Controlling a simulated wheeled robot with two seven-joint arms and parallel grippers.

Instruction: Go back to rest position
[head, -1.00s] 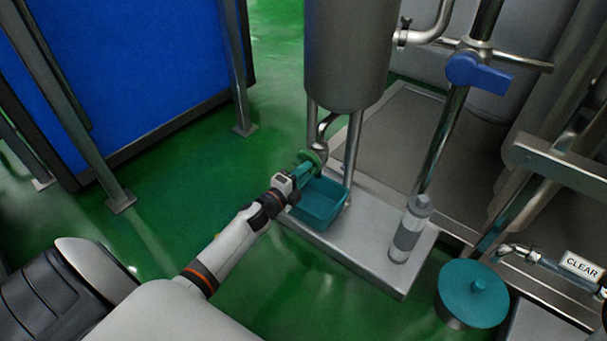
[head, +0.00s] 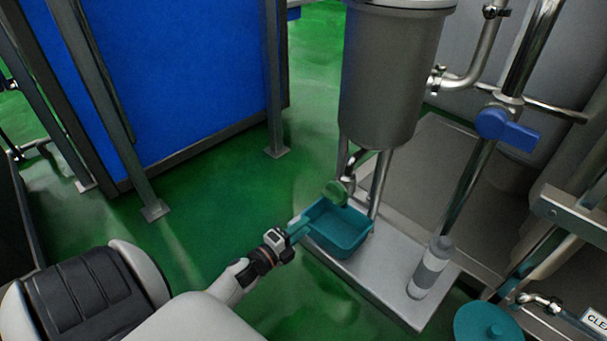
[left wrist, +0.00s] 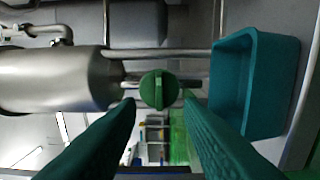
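My left gripper (head: 297,230) is in the head view, with its teal fingers at the left edge of the teal tray. In the left wrist view its two fingers (left wrist: 158,135) stand apart with nothing between them. A green round knob (head: 335,193) sits at the pipe under the steel tank. It also shows in the left wrist view (left wrist: 158,89), ahead of the fingers and apart from them. My right gripper is in neither view.
The teal tray (head: 364,240) stands empty on a steel plinth (head: 392,292) below the tank (head: 384,80). A clear-walled cylinder (head: 429,268) and a teal-lidded pot (head: 487,325) stand to the right. A blue panel (head: 180,75) is at left. Green floor between is free.

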